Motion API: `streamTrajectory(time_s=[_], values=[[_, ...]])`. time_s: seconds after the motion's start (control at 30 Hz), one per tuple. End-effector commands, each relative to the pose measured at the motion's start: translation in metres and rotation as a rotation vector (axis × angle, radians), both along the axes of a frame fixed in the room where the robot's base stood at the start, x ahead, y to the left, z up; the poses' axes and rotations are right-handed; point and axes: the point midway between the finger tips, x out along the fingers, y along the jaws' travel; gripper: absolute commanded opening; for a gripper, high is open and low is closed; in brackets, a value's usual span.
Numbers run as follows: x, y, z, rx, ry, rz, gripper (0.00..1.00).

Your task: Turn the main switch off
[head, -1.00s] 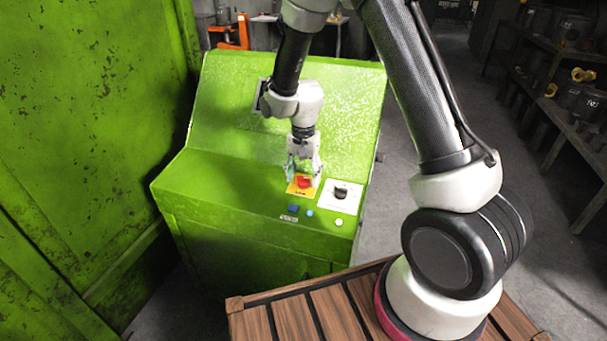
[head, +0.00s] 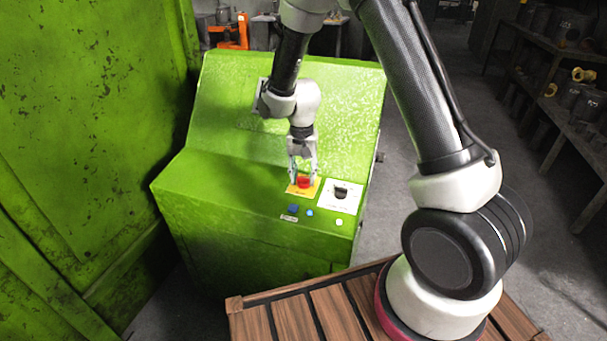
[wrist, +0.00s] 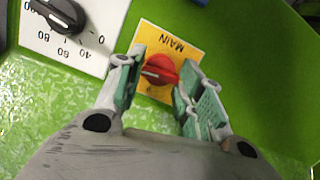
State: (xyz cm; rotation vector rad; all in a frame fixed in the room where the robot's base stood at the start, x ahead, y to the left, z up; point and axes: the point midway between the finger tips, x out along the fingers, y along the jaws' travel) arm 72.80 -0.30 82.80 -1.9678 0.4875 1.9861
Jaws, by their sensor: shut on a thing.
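The main switch is a red rotary knob (head: 304,182) on a yellow plate (head: 303,191) on top of the green console. In the wrist view the red knob (wrist: 164,67) sits on the yellow plate marked MAIN (wrist: 180,47), which appears upside down, and a pale pointer mark on the knob faces left. My gripper (head: 303,177) reaches down from above, with one finger on each side of the knob. In the wrist view my gripper (wrist: 163,76) has its green pads around the knob, shut on it. Part of the plate is hidden by the fingers.
A black dial on a white scale plate (head: 341,197) is close to the right of the switch. A blue button (head: 293,208), a light-blue one and a white one lie toward the console's front edge. The console's sloped green panel (head: 235,100) rises behind.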

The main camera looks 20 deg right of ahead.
Motion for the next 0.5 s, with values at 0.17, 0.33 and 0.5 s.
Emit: streamTrajectory(time_s=[0.17, 0.33, 0.5], values=[[0.0002, 0.0011, 0.0000, -0.019, 0.014, 0.152, 0.14], [0.0001, 0.0014, -0.0001, -0.040, 0.030, 0.311, 0.14], [0.0002, 0.0020, -0.0002, -0.061, 0.045, 0.473, 0.14]])
